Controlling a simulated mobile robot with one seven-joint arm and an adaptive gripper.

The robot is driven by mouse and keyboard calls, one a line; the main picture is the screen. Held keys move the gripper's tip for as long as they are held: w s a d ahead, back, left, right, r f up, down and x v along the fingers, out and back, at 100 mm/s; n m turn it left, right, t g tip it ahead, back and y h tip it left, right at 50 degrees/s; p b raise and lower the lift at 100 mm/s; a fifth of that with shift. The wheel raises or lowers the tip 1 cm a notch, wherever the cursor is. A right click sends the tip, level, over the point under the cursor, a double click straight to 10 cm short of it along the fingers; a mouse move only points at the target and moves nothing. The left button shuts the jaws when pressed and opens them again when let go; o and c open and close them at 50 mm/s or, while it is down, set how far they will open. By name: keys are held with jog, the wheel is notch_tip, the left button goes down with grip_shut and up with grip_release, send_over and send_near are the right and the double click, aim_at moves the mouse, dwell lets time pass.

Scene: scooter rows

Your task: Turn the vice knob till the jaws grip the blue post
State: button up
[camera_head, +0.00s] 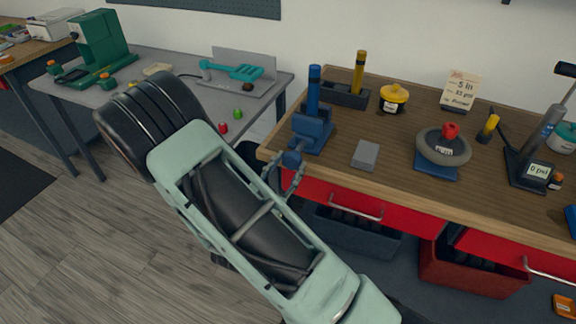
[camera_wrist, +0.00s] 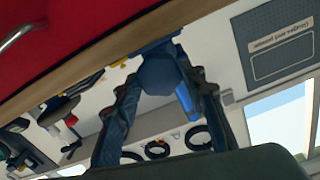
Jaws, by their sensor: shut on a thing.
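The blue vice (camera_head: 312,130) is fixed at the near left corner of the wooden bench. The blue post (camera_head: 314,90) stands upright in it; I cannot tell whether the vice jaws touch it. The vice knob (camera_head: 291,159) faces me at the front of the vice. My gripper (camera_head: 293,168) is at the knob, shut on it. In the wrist view, the fingers of my gripper (camera_wrist: 160,88) lie on both sides of the blue faceted knob (camera_wrist: 158,73). The knob hides most of the vice there.
A dark block with a yellow post (camera_head: 359,72) stands behind the vice. A grey block (camera_head: 365,155) lies right of it, then a small tyre (camera_head: 443,147) on a blue stand. A red drawer front (camera_head: 355,204) is below the bench edge. A grey table (camera_head: 200,105) stands left.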

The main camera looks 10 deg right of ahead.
jog(key=shift+m+p, duration=0.3)
jog(key=shift+m, duration=0.1)
